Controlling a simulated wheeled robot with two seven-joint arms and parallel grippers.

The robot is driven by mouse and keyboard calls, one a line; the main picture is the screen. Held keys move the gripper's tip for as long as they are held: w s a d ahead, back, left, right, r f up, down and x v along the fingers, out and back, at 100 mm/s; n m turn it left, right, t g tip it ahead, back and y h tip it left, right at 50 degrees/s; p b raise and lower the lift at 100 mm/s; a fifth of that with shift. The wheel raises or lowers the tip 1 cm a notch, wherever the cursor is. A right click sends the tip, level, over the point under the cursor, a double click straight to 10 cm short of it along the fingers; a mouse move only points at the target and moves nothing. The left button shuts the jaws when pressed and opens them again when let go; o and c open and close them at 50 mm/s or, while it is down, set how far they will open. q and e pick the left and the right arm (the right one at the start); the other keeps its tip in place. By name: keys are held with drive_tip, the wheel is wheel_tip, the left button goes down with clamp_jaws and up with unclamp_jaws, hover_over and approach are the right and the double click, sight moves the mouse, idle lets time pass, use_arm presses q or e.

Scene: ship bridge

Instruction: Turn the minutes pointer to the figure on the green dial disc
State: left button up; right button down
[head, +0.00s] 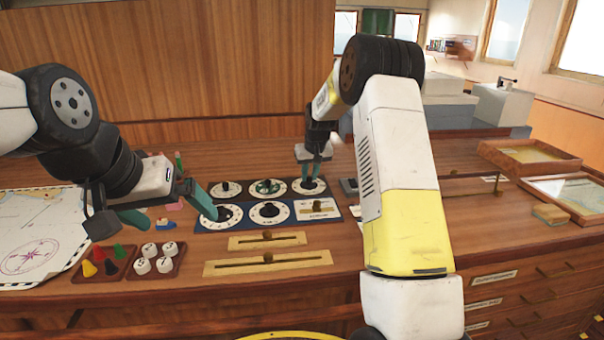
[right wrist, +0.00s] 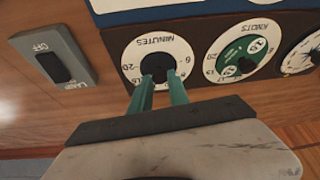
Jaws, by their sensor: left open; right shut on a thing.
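The minutes dial (right wrist: 128,55) is a white ring marked MINUTES, upside down in the right wrist view; in the head view it is the right dial of the back row (head: 321,190). My right gripper (right wrist: 157,84) is shut on the dark minutes pointer knob (right wrist: 155,65) at its centre. The fingers hide part of the ring and the pointer's exact direction. My left gripper (head: 168,209) is open and empty above the table.
A blue panel in front bears two more dials (head: 269,213) and a small slider. Two wooden slider plates (head: 268,262) lie nearer. A lamp switch (right wrist: 55,57) stands beside the minutes dial. Trays of coloured pegs and white numbered pieces (head: 165,249) and a chart (head: 30,235) are at left.

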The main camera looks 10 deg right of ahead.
drive_tip(key=shift+m+h, duration=0.4)
drive_tip(key=shift+m, duration=0.6)
drive_tip(key=shift+a, duration=0.1)
drive_tip(key=c, duration=1.3)
unclamp_jaws()
drive_tip(key=shift+o, duration=0.2)
drive_tip(key=shift+r, duration=0.1)
drive_tip(key=v, duration=0.7)
drive_tip(key=shift+r, duration=0.35)
drive_tip(key=shift+s, duration=0.15)
